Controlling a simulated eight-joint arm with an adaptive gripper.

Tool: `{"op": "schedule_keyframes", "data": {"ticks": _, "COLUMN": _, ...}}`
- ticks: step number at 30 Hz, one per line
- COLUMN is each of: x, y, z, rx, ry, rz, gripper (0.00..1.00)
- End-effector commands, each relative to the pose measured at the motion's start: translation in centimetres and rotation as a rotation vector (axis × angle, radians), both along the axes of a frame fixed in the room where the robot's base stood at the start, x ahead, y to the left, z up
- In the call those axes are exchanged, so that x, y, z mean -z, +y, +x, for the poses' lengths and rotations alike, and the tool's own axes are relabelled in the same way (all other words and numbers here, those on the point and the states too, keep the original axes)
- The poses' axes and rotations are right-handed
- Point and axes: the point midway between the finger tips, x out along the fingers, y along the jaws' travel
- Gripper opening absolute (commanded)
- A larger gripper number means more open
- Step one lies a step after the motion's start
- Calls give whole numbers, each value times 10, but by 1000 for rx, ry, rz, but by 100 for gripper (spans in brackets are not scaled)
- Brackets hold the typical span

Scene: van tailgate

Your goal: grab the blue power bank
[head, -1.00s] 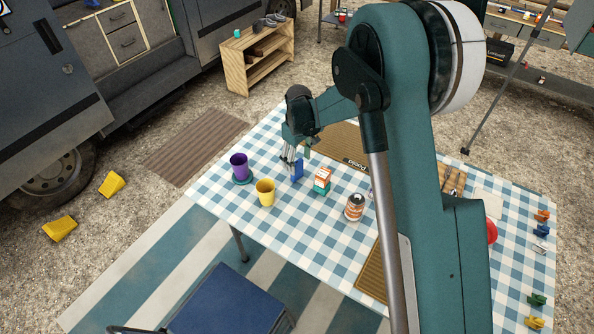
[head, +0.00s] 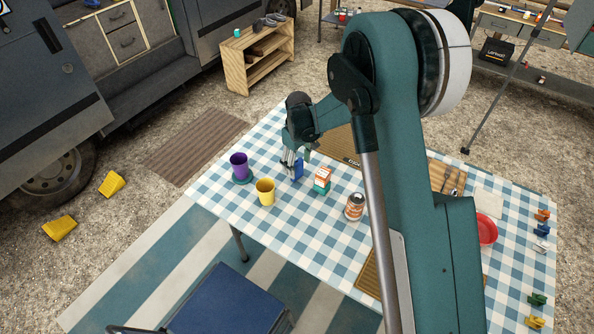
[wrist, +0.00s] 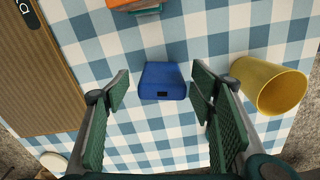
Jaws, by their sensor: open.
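The blue power bank (wrist: 163,80) stands on the blue-and-white checked tablecloth in the wrist view, with a small dark port on the side facing me. It also shows in the head view (head: 298,168), partly covered by the gripper. My gripper (wrist: 160,92) is open, with its green ribbed pads to the left and right of the power bank. A gap shows between each pad and the power bank, so I am not holding it. In the head view my gripper (head: 291,165) points down at the table just beside the power bank.
A yellow cup (wrist: 273,86) stands close to the right finger. An orange-and-teal box stack (head: 322,181) is right of the power bank. A purple cup (head: 239,166) stands left, a labelled jar (head: 354,207) right. A brown mat (wrist: 36,75) lies left in the wrist view.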

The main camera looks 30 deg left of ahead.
Motion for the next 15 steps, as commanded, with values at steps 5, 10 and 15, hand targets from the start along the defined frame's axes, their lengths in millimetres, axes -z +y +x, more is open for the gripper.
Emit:
{"op": "schedule_keyframes", "data": {"ticks": 5, "x": 13, "y": 2, "z": -1, "rx": 0, "ry": 0, "rz": 0, "gripper": 55}}
{"op": "schedule_keyframes", "data": {"ticks": 10, "x": 32, "y": 5, "z": -2, "rx": 0, "ry": 0, "rz": 0, "gripper": 55}}
{"op": "schedule_keyframes", "data": {"ticks": 15, "x": 47, "y": 4, "z": -2, "rx": 0, "ry": 0, "rz": 0, "gripper": 55}}
